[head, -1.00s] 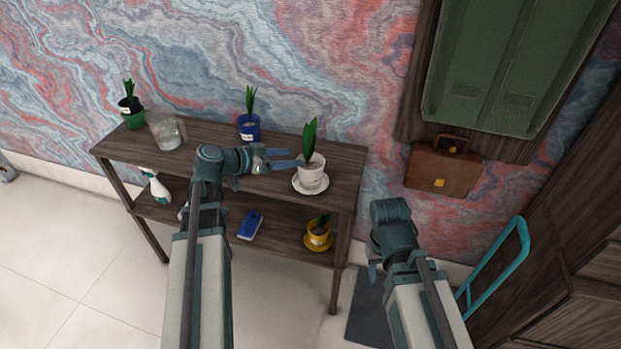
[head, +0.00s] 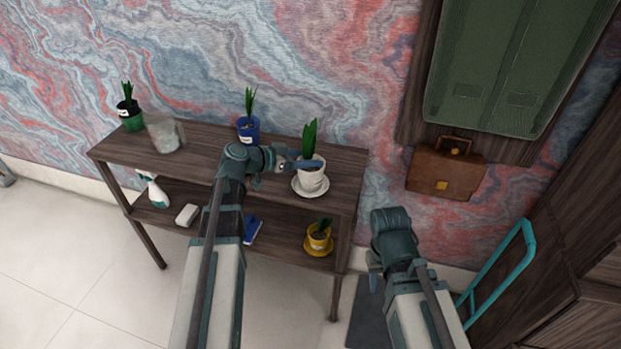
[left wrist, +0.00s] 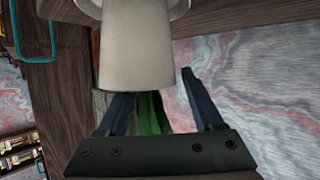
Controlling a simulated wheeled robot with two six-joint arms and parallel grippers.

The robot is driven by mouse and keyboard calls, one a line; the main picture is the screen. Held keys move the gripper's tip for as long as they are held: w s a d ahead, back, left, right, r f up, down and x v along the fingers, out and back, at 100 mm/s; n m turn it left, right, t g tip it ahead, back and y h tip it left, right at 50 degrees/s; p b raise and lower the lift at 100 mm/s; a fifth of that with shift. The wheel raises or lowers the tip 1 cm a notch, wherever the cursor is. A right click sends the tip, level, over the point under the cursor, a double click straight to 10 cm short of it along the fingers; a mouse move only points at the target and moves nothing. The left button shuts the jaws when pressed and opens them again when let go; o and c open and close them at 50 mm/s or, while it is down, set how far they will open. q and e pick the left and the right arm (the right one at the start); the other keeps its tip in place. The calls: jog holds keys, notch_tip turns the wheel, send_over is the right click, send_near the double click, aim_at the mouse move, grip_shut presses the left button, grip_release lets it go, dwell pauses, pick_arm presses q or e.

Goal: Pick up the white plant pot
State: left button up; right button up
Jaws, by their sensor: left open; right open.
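The white plant pot (head: 311,182), with an upright green plant, stands on a white saucer (head: 298,191) at the right end of the shelf top. My left gripper (head: 303,162) is at the pot's rim, open. In the left wrist view the pot (left wrist: 140,50) appears upside down, and the open fingers (left wrist: 160,103) lie either side of the green leaves near the rim. I cannot tell whether a finger touches the pot. My right gripper (head: 375,276) is away from the shelf, low at the right, its fingers mostly hidden by my arm.
A blue pot (head: 248,130), a glass container (head: 165,134) and a green pot (head: 132,121) share the wooden shelf top (head: 205,160). Below are a yellow pot (head: 319,238), a blue item (head: 253,230), a white block (head: 187,215) and a spray bottle (head: 154,190).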

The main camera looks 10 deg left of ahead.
pick_arm(q)
grip_shut()
dwell(1.3)
